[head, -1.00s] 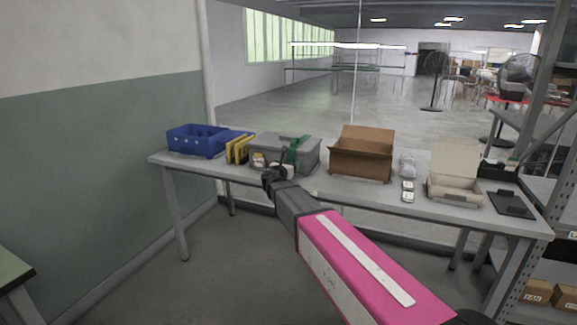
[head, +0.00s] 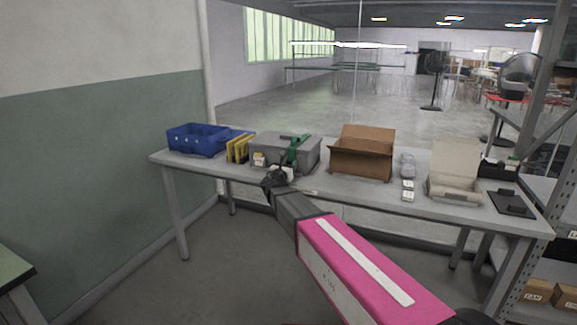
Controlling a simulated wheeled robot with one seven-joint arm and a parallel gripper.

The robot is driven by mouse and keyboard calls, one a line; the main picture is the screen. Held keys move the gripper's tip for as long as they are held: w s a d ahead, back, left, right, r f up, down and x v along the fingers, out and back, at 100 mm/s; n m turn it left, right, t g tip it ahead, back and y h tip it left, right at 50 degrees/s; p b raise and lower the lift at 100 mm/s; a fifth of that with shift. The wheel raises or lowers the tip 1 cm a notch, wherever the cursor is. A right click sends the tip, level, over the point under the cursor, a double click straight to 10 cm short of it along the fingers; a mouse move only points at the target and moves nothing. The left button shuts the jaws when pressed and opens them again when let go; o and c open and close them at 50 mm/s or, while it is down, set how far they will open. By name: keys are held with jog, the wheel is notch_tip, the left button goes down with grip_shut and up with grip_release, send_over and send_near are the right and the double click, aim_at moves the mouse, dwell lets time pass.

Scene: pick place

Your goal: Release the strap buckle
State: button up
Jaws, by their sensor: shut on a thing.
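A grey lidded box (head: 270,143) stands on the table, left of the middle. A green strap (head: 299,147) runs over its lid and down its front. My gripper (head: 277,177) is at the table's front edge, just in front of the box and below the strap's front end. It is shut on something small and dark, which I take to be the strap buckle. The fingertips and the buckle are too small and dark to make out clearly.
A blue bin (head: 197,140) and yellow upright items (head: 238,149) stand left of the box. An open brown carton (head: 361,157), small packages (head: 408,190), an open pale box (head: 454,187) and a dark tablet-like item (head: 511,203) are to the right.

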jog(key=o, duration=0.9)
jog(key=v, duration=1)
jog(key=shift+s+a+f, duration=0.1)
jog(key=shift+s+a, duration=0.05)
jog(key=shift+s, duration=0.25)
